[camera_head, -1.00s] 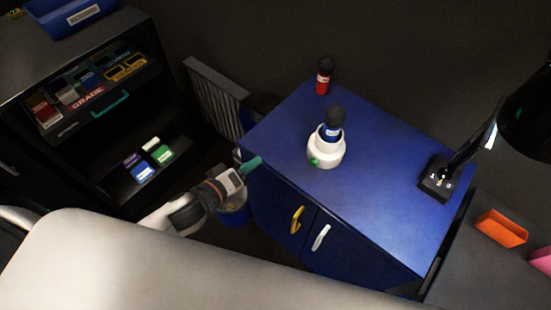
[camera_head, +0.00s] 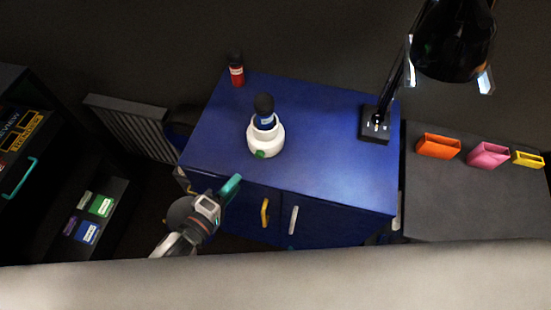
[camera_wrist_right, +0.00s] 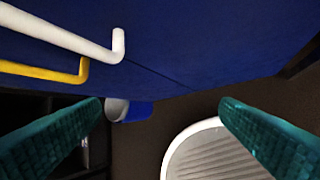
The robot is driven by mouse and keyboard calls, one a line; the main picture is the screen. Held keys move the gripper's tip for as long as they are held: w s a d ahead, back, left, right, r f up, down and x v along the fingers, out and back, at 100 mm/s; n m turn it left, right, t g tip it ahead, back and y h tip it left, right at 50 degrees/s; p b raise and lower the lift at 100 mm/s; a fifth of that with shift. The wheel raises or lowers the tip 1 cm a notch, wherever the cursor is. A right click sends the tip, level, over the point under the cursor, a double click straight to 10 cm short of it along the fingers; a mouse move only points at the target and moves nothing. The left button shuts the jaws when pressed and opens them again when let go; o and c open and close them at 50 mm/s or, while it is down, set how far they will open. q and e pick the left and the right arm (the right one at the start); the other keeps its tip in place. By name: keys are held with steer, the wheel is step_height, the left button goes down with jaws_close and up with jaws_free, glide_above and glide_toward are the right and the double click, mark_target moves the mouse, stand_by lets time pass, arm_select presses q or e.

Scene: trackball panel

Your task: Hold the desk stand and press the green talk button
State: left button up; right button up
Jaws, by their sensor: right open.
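The desk stand is a round white base (camera_head: 266,141) on the blue cabinet top, with a green talk button (camera_head: 261,154) low on its front side. A dark-topped handset with a blue band (camera_head: 265,113) stands upright in it. My left gripper (camera_head: 231,186) has teal fingers and is near the cabinet's front edge, left of and nearer than the stand, apart from it. Its finger gap cannot be made out. My right gripper (camera_wrist_right: 161,103) is open and empty in the right wrist view, below the cabinet doors' handles. The stand is not in that view.
A red bottle with a dark cap (camera_head: 236,71) stands at the back left of the blue cabinet top (camera_head: 320,155). A black lamp base (camera_head: 375,124) stands at the right. Yellow (camera_head: 265,212) and white (camera_head: 293,220) handles stick out in front. The top's middle is clear.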

steer(key=w+a+r+m+t+y, duration=0.1)
steer(key=w+a+r+m+t, duration=0.2)
steer(key=r, duration=0.4)
steer(key=w+a+r+m+t, duration=0.1)
steer(key=w+a+r+m, duration=0.2)
steer(key=r+m, duration=0.3)
steer(key=w+a+r+m+t+y, duration=0.1)
steer(key=w+a+r+m+t, duration=0.2)
steer(key=r, duration=0.5)
steer(key=m+t+h, duration=0.2)
steer(key=m+t, duration=0.1)
steer(key=m, duration=1.2)
glide_toward(267, 129)
steer(key=shift+w+f, duration=0.15)
steer(key=shift+f, duration=0.05)
steer(key=shift+w+a+r, duration=0.15)
steer(key=shift+w, duration=0.45)
steer(key=x, duration=1.1)
steer(key=shift+s, duration=0.1)
steer(key=shift+c, duration=0.6)
